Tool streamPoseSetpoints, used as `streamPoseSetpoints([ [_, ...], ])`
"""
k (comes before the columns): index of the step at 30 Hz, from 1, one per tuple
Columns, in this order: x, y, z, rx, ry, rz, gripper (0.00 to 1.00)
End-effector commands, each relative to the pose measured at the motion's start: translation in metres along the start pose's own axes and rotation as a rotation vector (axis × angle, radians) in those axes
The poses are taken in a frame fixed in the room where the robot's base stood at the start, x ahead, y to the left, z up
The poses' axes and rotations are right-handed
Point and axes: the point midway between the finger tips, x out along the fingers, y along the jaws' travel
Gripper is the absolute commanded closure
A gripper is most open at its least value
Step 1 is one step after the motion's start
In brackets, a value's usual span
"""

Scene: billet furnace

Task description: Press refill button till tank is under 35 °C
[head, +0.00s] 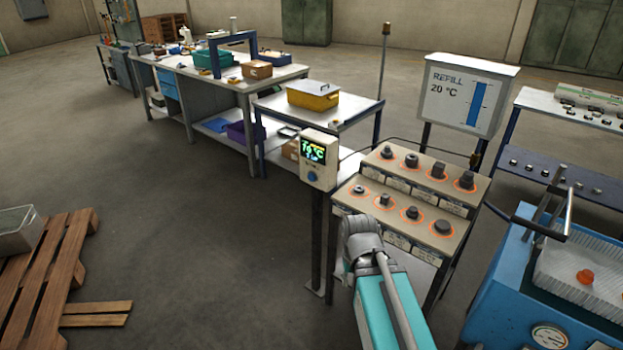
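A grey control box (319,160) stands on a dark post in the middle of the head view. Its small dark screen (316,152) shows coloured digits ending in °C, too small to read surely. A round blue button (311,177) sits below the screen. A white sign panel (466,95) at the upper right reads REFILL and 20 °C beside a tall blue level bar (478,103). My teal arm rises from the bottom centre to a grey joint, to the right of the post. My gripper is not in view. No hand is seen touching the button.
A stepped rack (408,199) with several dark metal parts in orange-ringed places stands right of the post. A blue machine (520,290) with a gauge fills the lower right. Workbenches run along the back left. A wooden pallet (50,270) lies at left. The floor between is clear.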

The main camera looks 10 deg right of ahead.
Motion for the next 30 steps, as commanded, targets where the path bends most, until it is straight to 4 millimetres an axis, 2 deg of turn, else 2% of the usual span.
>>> streamPoseSetpoints([
  [1, 0.0, 0.0, 0.0, 0.0, 0.0, 0.0, 0.62],
  [7, 0.0, 0.0, 0.0, 0.0, 0.0, 0.0, 0.99],
  [30, 0.0, 0.0, 0.0, 0.0, 0.0, 0.0, 1.0],
])
